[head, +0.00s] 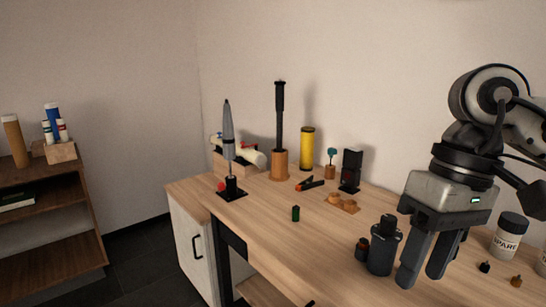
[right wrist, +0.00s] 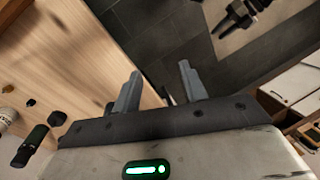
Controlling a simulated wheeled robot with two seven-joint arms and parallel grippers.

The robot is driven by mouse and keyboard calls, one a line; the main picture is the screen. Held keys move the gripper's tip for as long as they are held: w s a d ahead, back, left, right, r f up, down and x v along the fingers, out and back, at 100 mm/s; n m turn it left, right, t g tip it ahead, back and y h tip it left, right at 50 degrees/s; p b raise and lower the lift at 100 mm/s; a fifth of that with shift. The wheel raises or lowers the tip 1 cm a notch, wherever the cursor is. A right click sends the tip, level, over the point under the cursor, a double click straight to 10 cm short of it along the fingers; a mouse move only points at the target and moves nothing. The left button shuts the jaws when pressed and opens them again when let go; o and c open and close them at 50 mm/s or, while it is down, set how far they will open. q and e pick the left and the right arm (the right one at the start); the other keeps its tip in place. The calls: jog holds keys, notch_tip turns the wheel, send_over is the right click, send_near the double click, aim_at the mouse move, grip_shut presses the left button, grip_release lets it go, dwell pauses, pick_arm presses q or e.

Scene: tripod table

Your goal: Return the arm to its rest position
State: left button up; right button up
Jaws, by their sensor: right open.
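My right gripper (head: 422,277) is at the right of the head view, fingers pointing down, open with nothing between them. It looms in front of the wooden tabletop (head: 275,235), close to a dark grey bottle (head: 382,252). In the right wrist view the two fingers (right wrist: 160,70) are apart, with the table edge and dark floor tiles beyond them. The tabletop (right wrist: 70,55) fills the left of that view. I cannot tell the gripper's exact height. My left gripper is not in view.
A white jar (head: 509,238) stands right of the gripper, with small dark pieces near it. A grey pointed tool (head: 228,130), black rod (head: 280,115) and yellow cylinder (head: 307,148) stand farther back. A wooden shelf (head: 45,205) is at left. The table's front middle is clear.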

jog(key=s+a+f+m+g+y, duration=0.1)
jog(key=s+a+m+g+y, duration=0.15)
jog(key=a, duration=0.35)
jog(key=s+a+f+m+g+y, duration=0.1)
jog(key=s+a+f+g+y, duration=0.15)
jog(key=a, duration=0.25)
jog(key=a+r+m+y+p, duration=0.1)
jog(key=a+r+m+y, duration=0.65)
jog(key=m+y, duration=0.65)
jog(key=w+d+f+m+t+h, duration=0.1)
jog(key=w+d+f+m+t, duration=0.2)
jog(key=m+t, duration=0.9)
jog(key=w+f+m+t, duration=0.2)
jog(key=w+m+t, duration=0.45)
jog(key=m, duration=0.95)
jog(key=d+f+m+t+h+p, duration=0.1)
jog(key=d+f+m+t+h, duration=0.2)
jog(key=f+m+h, duration=0.4)
jog(key=d+f+m+t+h, duration=0.3)
jog(key=f+m+h, duration=0.15)
jog(key=m, duration=0.45)
jog(key=s+d+f+m+g+h, duration=0.2)
jog(key=s+f+m+g, duration=0.2)
jog(key=f, duration=0.5)
jog(key=s+d+f+m+g+h, duration=0.3)
jog(key=s+f+m, duration=0.4)
jog(key=f+m, duration=0.2)
jog(key=shift+d+f+g+p, duration=0.2)
jog(key=shift+f+g+p, duration=0.2)
jog(key=shift+f, duration=0.2)
